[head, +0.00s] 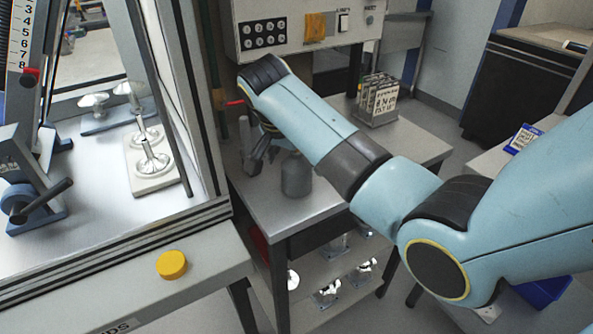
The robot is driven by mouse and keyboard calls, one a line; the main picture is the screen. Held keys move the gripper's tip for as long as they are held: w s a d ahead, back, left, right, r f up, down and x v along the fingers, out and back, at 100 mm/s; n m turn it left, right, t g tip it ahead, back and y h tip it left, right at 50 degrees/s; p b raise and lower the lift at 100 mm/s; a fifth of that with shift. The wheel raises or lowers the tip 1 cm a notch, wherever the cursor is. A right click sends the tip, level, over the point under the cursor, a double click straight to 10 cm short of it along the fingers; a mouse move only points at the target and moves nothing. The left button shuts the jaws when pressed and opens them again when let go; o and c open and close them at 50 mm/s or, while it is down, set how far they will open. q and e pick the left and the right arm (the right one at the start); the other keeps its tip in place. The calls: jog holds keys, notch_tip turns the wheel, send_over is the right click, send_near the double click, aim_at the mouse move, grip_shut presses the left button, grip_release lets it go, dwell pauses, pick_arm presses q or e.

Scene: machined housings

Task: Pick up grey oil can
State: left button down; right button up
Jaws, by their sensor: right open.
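The grey oil can (297,176) stands upright on the small grey table (345,190), near its front edge, with its upper part partly behind my right arm. My right gripper (258,158) hangs just to the left of the can, fingers pointing down. It is open, and I see nothing between its fingers. The forearm above hides part of the gripper. I cannot tell the exact gap between the fingers and the can. My left gripper does not show.
A rack of cards (378,100) stands at the table's back right. A control panel (300,25) rises behind. A framed glass enclosure (180,100) borders the table on the left. Metal parts (328,292) lie on the lower shelf. The table's right side is clear.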

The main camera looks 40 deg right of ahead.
jog(key=shift+x, duration=1.1)
jog(key=shift+c, duration=0.3)
jog(key=c, duration=1.4)
